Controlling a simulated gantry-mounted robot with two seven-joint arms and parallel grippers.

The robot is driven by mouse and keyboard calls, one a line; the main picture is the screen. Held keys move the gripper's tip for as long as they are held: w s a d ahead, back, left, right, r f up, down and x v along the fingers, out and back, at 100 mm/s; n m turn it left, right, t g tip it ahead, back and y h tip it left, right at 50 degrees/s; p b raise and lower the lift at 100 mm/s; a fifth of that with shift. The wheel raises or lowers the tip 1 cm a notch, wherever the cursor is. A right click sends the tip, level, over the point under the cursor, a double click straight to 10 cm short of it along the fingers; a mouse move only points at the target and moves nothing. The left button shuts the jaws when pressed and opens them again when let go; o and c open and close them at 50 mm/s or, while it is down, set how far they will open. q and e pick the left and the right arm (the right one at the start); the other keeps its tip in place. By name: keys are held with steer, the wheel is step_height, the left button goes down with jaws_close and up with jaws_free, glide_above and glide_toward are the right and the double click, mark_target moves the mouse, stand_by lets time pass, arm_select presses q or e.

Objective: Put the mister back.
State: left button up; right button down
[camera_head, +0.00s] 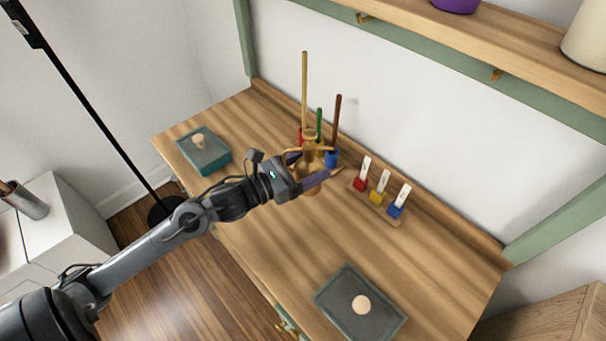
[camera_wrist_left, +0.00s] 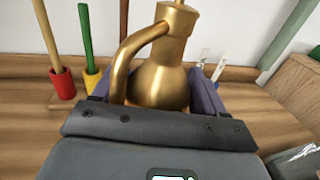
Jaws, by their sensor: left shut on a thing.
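The mister (camera_head: 309,158) is a brass, bottle-shaped vessel with a curved handle or spout. It stands upright between the fingers of my left gripper (camera_head: 314,172), above the back part of the wooden worktop. In the left wrist view the mister (camera_wrist_left: 163,80) fills the middle, with a purple finger pad on each side of its body. My left gripper is shut on it. Its base is hidden, so I cannot tell whether it touches the wood. My right gripper is not in view.
Behind the mister stand sticks in red, yellow and blue holders (camera_head: 331,158). To the right is a rack with white-labelled red, yellow and blue blocks (camera_head: 377,197). A teal tray (camera_head: 213,163) lies left, a grey tray (camera_head: 345,322) in front. A shelf (camera_head: 440,28) overhangs the back.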

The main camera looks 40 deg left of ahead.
mark_target(303, 162)
arm_select(q)
steer(key=a+f, duration=0.1)
steer(key=w+a, duration=0.1)
steer(key=a, duration=0.1)
steer(key=shift+w+f, duration=0.1)
steer(key=shift+f, duration=0.3)
steer(key=shift+d+f+b, duration=0.1)
steer(key=shift+f+b, duration=1)
steer(key=shift+f, duration=0.95)
steer(key=shift+f, duration=0.15)
steer(key=o, duration=1.4)
